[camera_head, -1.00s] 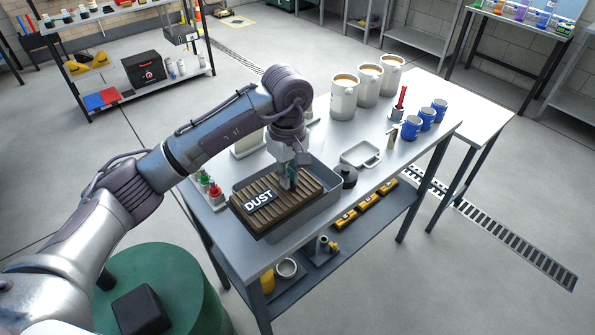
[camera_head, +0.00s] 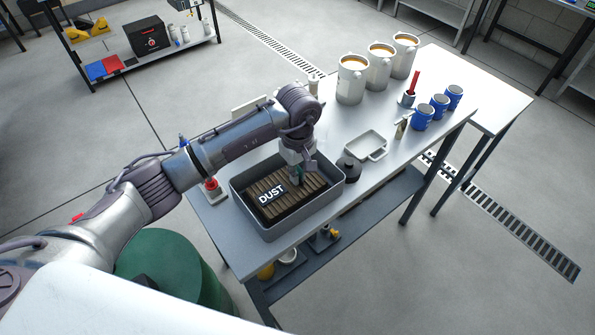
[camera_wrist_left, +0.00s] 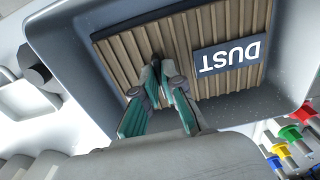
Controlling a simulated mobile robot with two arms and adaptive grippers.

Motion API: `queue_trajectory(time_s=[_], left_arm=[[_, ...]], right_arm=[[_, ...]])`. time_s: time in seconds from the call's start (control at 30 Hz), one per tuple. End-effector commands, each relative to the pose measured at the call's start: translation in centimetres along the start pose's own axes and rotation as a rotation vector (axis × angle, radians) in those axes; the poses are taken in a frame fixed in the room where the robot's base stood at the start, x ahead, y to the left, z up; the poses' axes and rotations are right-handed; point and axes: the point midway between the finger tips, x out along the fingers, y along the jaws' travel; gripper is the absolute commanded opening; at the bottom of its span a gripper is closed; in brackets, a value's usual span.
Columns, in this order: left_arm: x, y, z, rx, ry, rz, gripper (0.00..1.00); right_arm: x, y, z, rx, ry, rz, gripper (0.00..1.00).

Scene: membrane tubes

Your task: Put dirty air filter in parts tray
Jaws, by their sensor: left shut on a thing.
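The dirty air filter (camera_head: 274,194) is a brown pleated block with a dark "DUST" label. It sits within the walls of the grey parts tray (camera_head: 305,221) on the bench, and it also shows in the left wrist view (camera_wrist_left: 212,88). My left gripper (camera_head: 297,181) reaches down over the tray and is shut on the filter near its right side. In the left wrist view its green-padded fingers (camera_wrist_left: 160,85) meet at the filter's pleats. Whether the filter's underside touches the tray floor is hidden. My right gripper is not in view.
A small white dish (camera_head: 365,146) and a dark round container (camera_head: 351,170) stand right of the tray. White pots (camera_head: 352,80) and blue mugs (camera_head: 423,117) stand farther back. A red-topped item (camera_head: 212,188) is left of the tray. The bench's near right part is clear.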

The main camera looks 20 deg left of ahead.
Motion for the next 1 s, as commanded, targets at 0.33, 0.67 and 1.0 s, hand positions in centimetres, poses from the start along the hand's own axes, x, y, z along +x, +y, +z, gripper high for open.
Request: queue_trajectory(time_s=[0.33, 0.67, 1.0], left_arm=[[0.7, 0.0, 0.0, 0.000, 0.001, 0.002, 0.00], [0.6, 0.0, 0.0, 0.000, 0.001, 0.001, 0.33], [-1.5, 0.1, -0.1, 0.001, 0.004, 0.006, 0.33]], right_arm=[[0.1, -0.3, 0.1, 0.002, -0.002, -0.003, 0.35], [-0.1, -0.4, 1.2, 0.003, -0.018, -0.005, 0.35], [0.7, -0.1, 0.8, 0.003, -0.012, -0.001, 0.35]])
